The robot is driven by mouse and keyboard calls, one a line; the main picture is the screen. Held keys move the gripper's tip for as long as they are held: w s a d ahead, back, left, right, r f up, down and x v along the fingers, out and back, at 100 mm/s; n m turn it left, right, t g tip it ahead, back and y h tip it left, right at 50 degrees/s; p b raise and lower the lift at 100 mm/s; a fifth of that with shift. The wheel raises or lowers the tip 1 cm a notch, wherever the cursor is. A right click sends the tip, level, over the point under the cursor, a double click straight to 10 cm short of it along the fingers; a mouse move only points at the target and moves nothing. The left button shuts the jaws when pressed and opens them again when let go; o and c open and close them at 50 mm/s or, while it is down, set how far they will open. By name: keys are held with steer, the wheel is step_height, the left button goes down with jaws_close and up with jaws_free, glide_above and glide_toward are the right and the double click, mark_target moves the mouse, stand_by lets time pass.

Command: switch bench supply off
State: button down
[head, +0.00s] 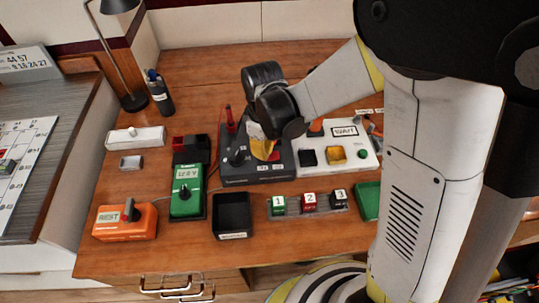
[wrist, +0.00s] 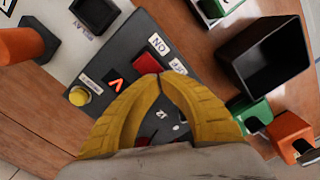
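The dark grey panel that I take to be the bench supply (head: 236,169) sits mid-table, partly hidden by my arm. Which side of the rocker is down I cannot tell. My gripper (wrist: 158,78) has its yellow fingertips together with nothing between them, right beside the rocker; contact is unclear. In the head view my gripper (head: 263,148) is over the panel.
A white panel (head: 360,155) with buttons adjoins on the right. A green box with a knob (head: 187,196) and an orange box (head: 125,222) stand left.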

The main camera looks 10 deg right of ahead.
steer(key=shift+f, duration=0.2)
steer(key=shift+r+p, duration=2.45)
steer(key=shift+r, duration=1.1)
steer(key=shift+d+r, duration=0.15)
steer(key=shift+r, duration=0.1)
steer(key=s+d+r+m+t, duration=0.7)
steer(key=s+d+r+m, duration=0.3)
steer(key=d+r, duration=0.3)
steer(key=shift+s+r+m, duration=0.4)
steer(key=shift+r+m, duration=0.4)
steer(key=shift+r, duration=0.3)
